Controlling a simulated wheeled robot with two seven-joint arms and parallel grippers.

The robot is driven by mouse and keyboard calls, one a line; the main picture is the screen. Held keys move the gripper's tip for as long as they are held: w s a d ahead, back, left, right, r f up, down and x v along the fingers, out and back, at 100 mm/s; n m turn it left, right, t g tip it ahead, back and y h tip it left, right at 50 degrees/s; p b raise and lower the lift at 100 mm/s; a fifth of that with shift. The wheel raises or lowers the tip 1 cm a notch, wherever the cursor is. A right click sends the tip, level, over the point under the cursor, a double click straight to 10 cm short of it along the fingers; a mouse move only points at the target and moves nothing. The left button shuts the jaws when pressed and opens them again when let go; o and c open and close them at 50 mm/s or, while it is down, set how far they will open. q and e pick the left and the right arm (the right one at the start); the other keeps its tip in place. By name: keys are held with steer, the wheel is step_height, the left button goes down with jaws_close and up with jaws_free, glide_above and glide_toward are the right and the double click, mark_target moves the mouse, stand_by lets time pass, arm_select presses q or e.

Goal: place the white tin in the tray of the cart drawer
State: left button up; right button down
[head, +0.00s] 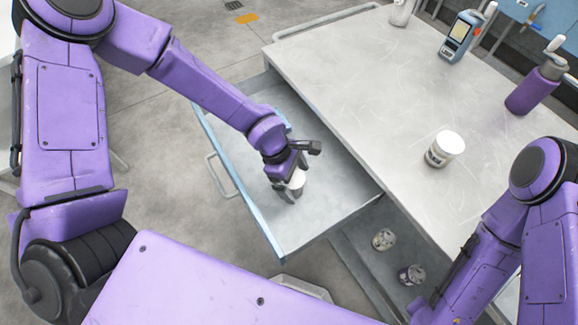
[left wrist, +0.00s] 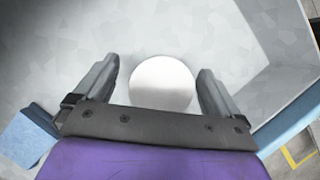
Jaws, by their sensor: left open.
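The cart drawer (head: 240,185) is pulled out, and its grey tray floor (head: 330,185) shows. A white-topped tin (head: 297,180) stands in the drawer, partly hidden by my left gripper (head: 291,181). In the left wrist view the round white lid (left wrist: 162,84) lies between the two fingers of my left gripper (left wrist: 158,85), with a gap on each side. The left gripper is open around the tin. Another white-lidded tin (head: 445,149) stands on the cart top. My right arm shows at the right, but its gripper is not in view.
The cart top (head: 370,75) holds a blue handheld meter (head: 461,35), a purple bottle (head: 535,88) and a white bottle (head: 401,12) near its far side. Two tins (head: 384,239) (head: 411,274) stand on a lower shelf. The drawer floor around the gripper is clear.

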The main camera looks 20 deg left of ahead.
arm_select(q)
steer(key=v, duration=1)
steer(key=shift+a, duration=0.1)
